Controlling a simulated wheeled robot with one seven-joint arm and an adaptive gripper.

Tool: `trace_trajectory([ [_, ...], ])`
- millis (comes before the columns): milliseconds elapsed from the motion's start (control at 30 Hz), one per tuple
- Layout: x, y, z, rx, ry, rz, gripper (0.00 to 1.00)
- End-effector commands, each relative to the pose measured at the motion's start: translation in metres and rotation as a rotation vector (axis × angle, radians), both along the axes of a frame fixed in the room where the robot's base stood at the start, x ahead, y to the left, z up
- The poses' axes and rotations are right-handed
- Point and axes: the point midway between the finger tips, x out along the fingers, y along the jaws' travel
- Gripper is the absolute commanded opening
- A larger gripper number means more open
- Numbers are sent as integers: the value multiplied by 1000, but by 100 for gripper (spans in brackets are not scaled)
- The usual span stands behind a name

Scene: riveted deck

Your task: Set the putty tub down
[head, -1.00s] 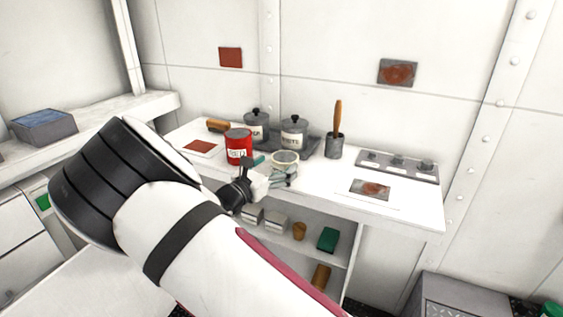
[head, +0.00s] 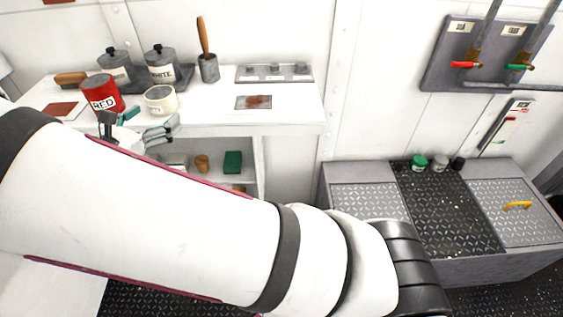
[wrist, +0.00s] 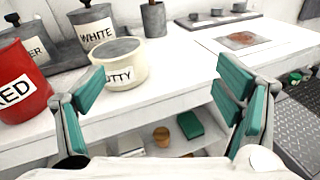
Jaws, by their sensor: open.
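The putty tub (head: 161,99) is a small cream tub with a grey top, upright on the white counter (head: 290,112) near its front edge. In the wrist view the tub (wrist: 118,70) shows part of its "PUTTY" label. My gripper (head: 147,128) is at the counter's front edge, just in front of the tub. In the wrist view my gripper (wrist: 160,95) has its teal-padded fingers spread wide and empty. The tub is beyond the fingers, nearer the left one, and appears apart from them.
A red can (head: 102,94) stands just left of the tub. A pot marked "WHITE" (head: 161,65) and another grey pot (head: 116,68) stand behind. A brush holder (head: 208,69) is behind right. Bare counter lies right of the tub. An open shelf (head: 215,178) is below.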

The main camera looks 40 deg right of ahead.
Motion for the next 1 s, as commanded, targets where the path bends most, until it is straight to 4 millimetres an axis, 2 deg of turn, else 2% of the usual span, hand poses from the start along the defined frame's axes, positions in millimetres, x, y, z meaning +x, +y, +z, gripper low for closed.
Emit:
trace_trajectory([
  [33, -10, -23, 9, 80, -17, -74, 85],
  [100, -30, -51, 18, 197, -41, -183, 85],
  [200, -62, -85, 28, 361, -81, -337, 85],
  [300, -96, -111, 38, 517, -126, -485, 85],
  [433, -141, -134, 50, 711, -194, -665, 85],
  [533, -177, -144, 59, 854, -250, -796, 85],
  [700, -237, -150, 75, 1086, -356, -1000, 85],
  [867, -289, -143, 88, 1289, -466, -1169, 85],
  [1000, -331, -130, 97, 1459, -571, -1297, 85],
])
